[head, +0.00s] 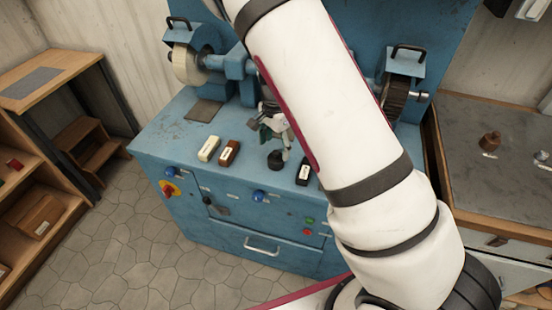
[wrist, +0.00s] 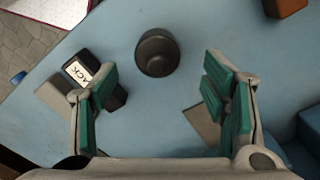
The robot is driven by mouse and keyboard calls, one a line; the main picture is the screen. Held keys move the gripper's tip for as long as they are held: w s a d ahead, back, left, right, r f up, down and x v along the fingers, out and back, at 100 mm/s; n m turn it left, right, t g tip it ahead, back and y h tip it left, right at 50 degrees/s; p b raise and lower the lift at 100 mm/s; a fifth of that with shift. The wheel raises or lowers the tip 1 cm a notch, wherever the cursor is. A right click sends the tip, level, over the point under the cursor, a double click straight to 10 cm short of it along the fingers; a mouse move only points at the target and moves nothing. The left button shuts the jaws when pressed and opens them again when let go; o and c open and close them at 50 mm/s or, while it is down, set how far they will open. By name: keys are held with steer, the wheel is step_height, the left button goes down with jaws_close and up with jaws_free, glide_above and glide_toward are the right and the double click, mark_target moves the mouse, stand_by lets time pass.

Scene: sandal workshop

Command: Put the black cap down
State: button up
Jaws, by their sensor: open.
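The black cap (head: 275,160) stands on the blue bench top, just below my gripper (head: 276,132) in the head view. In the wrist view the cap (wrist: 157,52) shows as a dark, round, hollow-looking shape, upright or nearly so on the blue surface. My gripper (wrist: 160,92) has its green-padded fingers spread wide, with nothing between them. The cap lies beyond the fingertips, roughly centred between them and apart from both. My arm covers part of the bench in the head view.
A black block with a label (wrist: 82,68) lies by the left finger, partly hidden behind it. White (head: 209,149) and brown (head: 229,152) blocks lie left of the cap in the head view. Grinding wheels (head: 188,64) stand behind.

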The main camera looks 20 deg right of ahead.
mark_target(276, 152)
steer(key=shift+s+f+p, duration=0.15)
steer(key=shift+f+p, duration=0.3)
steer(key=shift+f, duration=2.3)
steer(key=c, duration=1.2)
steer(key=shift+o, duration=0.2)
